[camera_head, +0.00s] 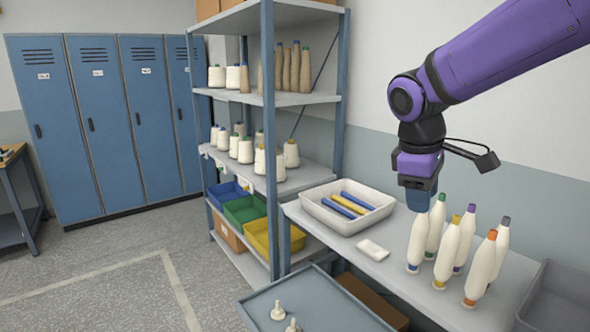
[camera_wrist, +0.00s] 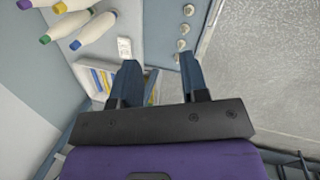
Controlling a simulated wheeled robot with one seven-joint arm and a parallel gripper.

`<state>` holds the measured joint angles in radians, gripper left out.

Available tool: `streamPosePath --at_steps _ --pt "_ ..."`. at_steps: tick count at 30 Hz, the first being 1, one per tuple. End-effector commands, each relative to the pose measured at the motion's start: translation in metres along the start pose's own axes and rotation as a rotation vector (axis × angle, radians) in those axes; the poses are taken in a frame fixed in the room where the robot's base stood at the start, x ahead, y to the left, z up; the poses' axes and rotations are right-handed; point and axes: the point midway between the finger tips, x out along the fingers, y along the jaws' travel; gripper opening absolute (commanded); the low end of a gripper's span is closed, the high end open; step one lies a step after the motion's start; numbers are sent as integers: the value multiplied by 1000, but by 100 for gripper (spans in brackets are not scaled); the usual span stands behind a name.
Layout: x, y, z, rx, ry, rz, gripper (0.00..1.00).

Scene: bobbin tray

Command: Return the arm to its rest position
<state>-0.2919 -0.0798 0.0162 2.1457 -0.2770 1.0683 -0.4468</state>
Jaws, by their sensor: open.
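My gripper (camera_wrist: 160,78) shows in the wrist view with its two blue-grey fingers apart and nothing between them. In the head view my purple arm comes in from the upper right. There the gripper (camera_head: 419,200) hangs over the table, close to the white bobbins. Several white bobbins with coloured tips (camera_head: 447,255) stand upright on the table to the right of the gripper. A white tray (camera_head: 313,210) with blue and yellow rods (camera_head: 351,203) in it sits to the left of the gripper.
A small white block (camera_head: 372,250) lies before the tray. A grey bin (camera_head: 550,300) is at the lower right. A blue-grey tray (camera_head: 325,300) with small white pegs (camera_head: 278,311) is in front. Shelves (camera_head: 300,98) with cones stand left; lockers (camera_head: 95,125) stand behind.

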Motion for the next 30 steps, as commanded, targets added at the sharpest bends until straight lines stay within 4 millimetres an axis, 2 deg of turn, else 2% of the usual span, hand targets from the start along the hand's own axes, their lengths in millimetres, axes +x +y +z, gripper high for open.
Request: streamPosePath --at_steps 1,6,12,18,24,30 --pt "-7 -2 17 64 31 1 41" --pt "-22 -15 64 269 122 -5 41" --pt "-32 -38 114 508 231 -15 41" --pt "-34 -65 154 733 341 -28 41" --pt "-31 -84 176 884 417 -42 41" --pt "-29 -90 182 930 441 -47 41"
